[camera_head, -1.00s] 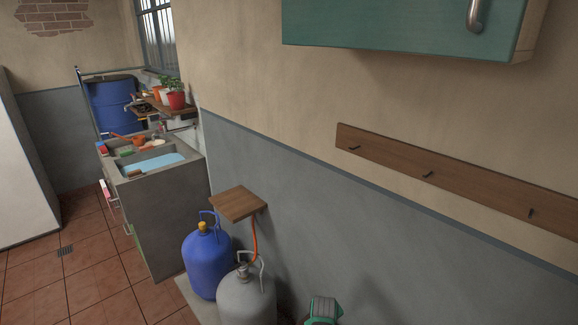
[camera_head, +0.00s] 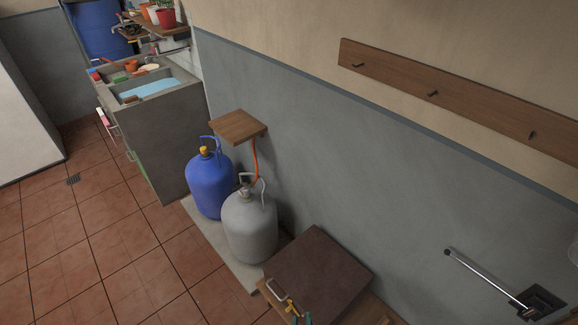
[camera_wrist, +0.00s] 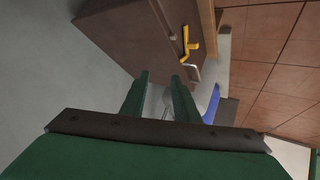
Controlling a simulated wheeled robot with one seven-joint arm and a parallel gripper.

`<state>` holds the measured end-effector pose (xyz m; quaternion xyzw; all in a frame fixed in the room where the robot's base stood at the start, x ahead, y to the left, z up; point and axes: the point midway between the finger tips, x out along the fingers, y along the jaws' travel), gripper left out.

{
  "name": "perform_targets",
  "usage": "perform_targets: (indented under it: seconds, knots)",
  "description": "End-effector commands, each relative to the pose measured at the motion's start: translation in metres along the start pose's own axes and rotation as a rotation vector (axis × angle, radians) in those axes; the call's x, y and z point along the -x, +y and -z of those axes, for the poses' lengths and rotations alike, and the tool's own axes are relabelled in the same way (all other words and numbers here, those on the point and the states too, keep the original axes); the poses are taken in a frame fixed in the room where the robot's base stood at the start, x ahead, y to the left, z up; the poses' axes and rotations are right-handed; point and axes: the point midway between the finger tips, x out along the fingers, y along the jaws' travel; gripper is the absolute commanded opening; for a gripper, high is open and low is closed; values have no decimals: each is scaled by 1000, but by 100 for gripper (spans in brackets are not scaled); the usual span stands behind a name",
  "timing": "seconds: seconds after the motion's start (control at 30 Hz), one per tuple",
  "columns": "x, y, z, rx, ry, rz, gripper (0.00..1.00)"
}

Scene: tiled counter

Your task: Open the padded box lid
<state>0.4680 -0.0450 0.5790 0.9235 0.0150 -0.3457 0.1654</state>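The brown box lid (camera_head: 325,268) is at the bottom centre of the head view and looks closed. A pale metal handle (camera_head: 277,290) is at its left front side, with a small yellow piece (camera_head: 291,304) close by. In the wrist view the brown lid (camera_wrist: 125,32) is at the top, with the yellow piece (camera_wrist: 186,46) and metal handle (camera_wrist: 191,72) near its edge. My gripper (camera_wrist: 160,82) has two green fingers apart with nothing held between them. In the head view only green tips of my gripper (camera_head: 302,318) show, near the handle; contact cannot be told.
A grey gas cylinder (camera_head: 250,228) and a blue one (camera_head: 209,185) stand left of the box, under a small wooden shelf (camera_head: 238,126). A metal rod (camera_head: 485,278) sticks out at the right. A peg rail (camera_head: 470,105) is on the wall. The tiled floor (camera_head: 120,250) is free at left.

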Motion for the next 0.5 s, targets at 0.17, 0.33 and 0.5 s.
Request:
perform_targets:
  seconds: [0.17, 0.33, 0.5]
  knots:
    - [66, -12, -12, -55, 81, -8, 28]
    - [130, -16, -11, -112, 164, -13, 28]
    - [196, -15, -1, -170, 248, -14, 28]
